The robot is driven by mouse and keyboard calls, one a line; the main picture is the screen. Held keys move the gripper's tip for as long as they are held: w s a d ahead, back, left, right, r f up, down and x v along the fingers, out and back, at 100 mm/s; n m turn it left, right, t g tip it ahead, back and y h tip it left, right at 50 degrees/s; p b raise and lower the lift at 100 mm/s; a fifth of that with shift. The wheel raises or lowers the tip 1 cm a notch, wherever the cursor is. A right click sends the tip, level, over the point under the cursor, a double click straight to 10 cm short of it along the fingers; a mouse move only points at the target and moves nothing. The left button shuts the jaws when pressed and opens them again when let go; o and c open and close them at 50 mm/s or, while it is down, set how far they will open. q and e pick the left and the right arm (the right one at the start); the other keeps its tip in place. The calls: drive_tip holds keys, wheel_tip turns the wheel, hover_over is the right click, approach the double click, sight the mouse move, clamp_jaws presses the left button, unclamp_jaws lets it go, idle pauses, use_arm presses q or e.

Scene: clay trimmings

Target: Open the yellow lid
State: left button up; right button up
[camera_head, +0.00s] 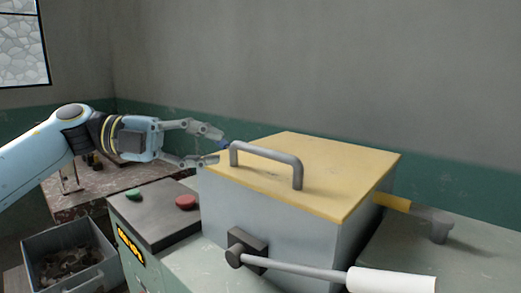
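The yellow lid (318,178) lies flat on top of a grey box (285,222) and is closed. A grey bar handle (266,154) stands up from the lid, near its left side. My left gripper (221,147) comes in from the left, with its fingers spread apart and pointing right. Its fingertips are close to the left end of the handle and the lid's left edge; I cannot tell whether they touch. A small dark blue piece shows by the upper fingertip. My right gripper is not in view.
A lever with a white grip (391,280) sticks out to the right from the box front. A panel with a green button (133,194) and a red button (186,202) stands at left. A bin of dark scraps (28,243) sits lower left. A hammer-like tool (432,219) lies at right.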

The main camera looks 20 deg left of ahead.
sight(254, 150)
use_arm(q)
drive_tip(key=x, duration=0.4)
drive_tip(key=p+x, duration=0.1)
drive_tip(key=x, duration=0.2)
drive_tip(key=shift+w+d+r, duration=0.15)
drive_tip(key=shift+d, duration=0.25)
drive_tip(key=shift+w+d+p, duration=0.25)
drive_tip(key=shift+d+p, duration=0.05)
drive_tip(key=shift+d, duration=0.3)
drive_tip(key=shift+f, duration=0.25)
clamp_jaws()
